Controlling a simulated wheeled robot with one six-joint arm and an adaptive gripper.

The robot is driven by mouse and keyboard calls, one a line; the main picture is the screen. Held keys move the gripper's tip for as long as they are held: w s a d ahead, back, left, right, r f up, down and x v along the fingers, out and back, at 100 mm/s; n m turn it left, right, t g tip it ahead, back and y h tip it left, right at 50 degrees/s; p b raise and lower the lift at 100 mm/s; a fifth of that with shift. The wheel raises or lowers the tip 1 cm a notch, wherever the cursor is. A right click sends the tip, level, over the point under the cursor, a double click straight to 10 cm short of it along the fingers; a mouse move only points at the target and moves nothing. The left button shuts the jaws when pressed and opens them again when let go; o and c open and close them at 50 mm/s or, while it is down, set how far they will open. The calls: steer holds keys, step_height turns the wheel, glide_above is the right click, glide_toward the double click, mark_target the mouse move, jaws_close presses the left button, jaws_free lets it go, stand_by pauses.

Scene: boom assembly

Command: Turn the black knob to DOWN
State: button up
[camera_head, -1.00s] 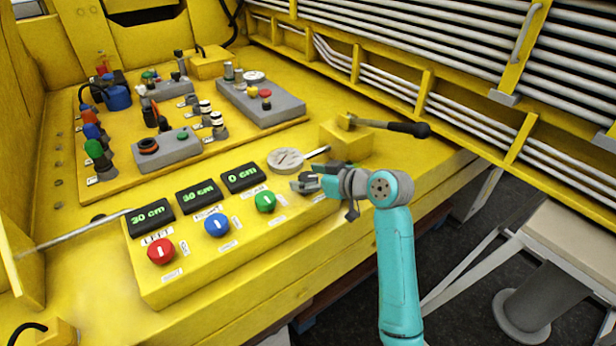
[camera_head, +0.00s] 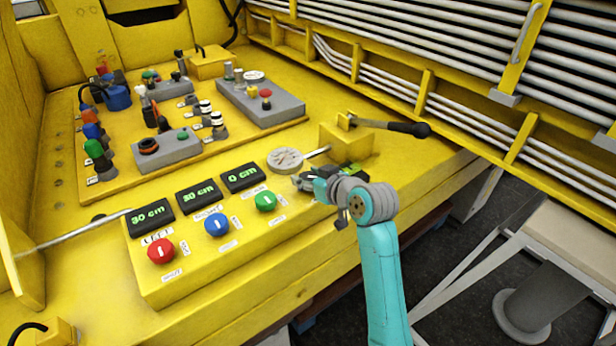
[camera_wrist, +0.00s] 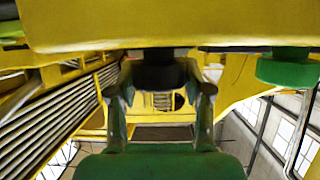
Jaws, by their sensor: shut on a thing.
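The black knob (camera_wrist: 160,74) is on the front of the yellow control box (camera_head: 200,262), between my two fingers in the wrist view. My gripper (camera_wrist: 160,92) is shut on it, one finger at each side. In the head view my gripper (camera_head: 303,182) is at the right end of the row of knobs and hides the black knob. The knob's pointer and any DOWN label cannot be made out.
The green knob (camera_head: 265,201) is just left of my gripper, then the blue knob (camera_head: 216,225) and the red knob (camera_head: 161,251). A round gauge (camera_head: 285,160) is behind my gripper. A black-handled lever (camera_head: 395,127) sticks out at the right.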

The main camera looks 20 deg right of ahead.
steer(key=m+h, duration=0.5)
steer(key=h, duration=0.1)
steer(key=shift+a, duration=0.15)
steer(key=shift+m+g+h, duration=0.4)
steer(key=shift+m+h, duration=1.4)
steer(key=shift+h, duration=0.2)
steer(key=shift+f, duration=0.1)
steer(key=o, duration=1.2)
steer(key=shift+c, duration=0.2)
steer(key=shift+s, duration=0.1)
steer(key=v, duration=1.1)
steer(key=shift+s+a+r, duration=0.2)
steer(key=shift+r, duration=0.1)
